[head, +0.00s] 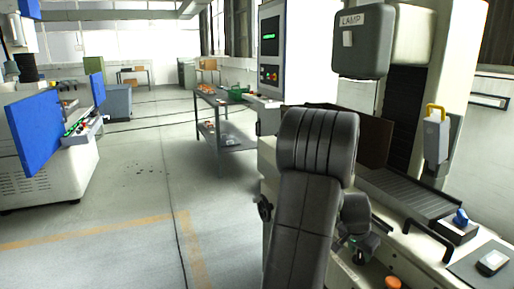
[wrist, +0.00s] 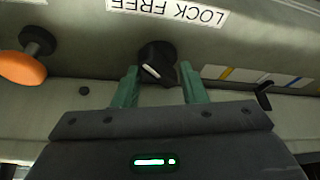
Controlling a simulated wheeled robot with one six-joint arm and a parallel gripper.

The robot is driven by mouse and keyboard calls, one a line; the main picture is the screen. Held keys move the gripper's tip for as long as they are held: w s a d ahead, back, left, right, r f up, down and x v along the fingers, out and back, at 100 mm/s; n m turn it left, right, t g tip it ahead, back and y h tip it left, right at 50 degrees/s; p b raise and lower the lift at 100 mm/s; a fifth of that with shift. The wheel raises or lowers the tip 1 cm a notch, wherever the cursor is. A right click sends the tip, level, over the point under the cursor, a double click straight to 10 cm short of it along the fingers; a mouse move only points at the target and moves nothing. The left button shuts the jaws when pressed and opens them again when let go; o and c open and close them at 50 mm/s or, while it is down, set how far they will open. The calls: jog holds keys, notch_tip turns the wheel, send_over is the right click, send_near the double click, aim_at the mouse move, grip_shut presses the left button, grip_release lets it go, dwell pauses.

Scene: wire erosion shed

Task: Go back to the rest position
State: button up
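My gripper (wrist: 160,82) shows in the wrist view with its two green fingers spread apart and nothing held. A black rotary knob (wrist: 156,62) with a white pointer mark sits just ahead of the fingertips, roughly in line with the gap. I cannot tell whether a finger touches it. A label (wrist: 170,12) reading "LOCK FREE" appears upside down above the knob. In the head view my dark arm reaches down the middle to the machine front, and it hides most of my gripper and the knob.
An orange knob (wrist: 22,68) juts out left of my gripper in the wrist view. In the head view, a grey lamp box (head: 362,41) hangs over the machine bed (head: 415,193). A cart (head: 222,132) stands behind.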

jog(key=shift+m+g+h, duration=0.3)
jog(key=shift+m, duration=0.7)
jog(key=shift+a, duration=0.1)
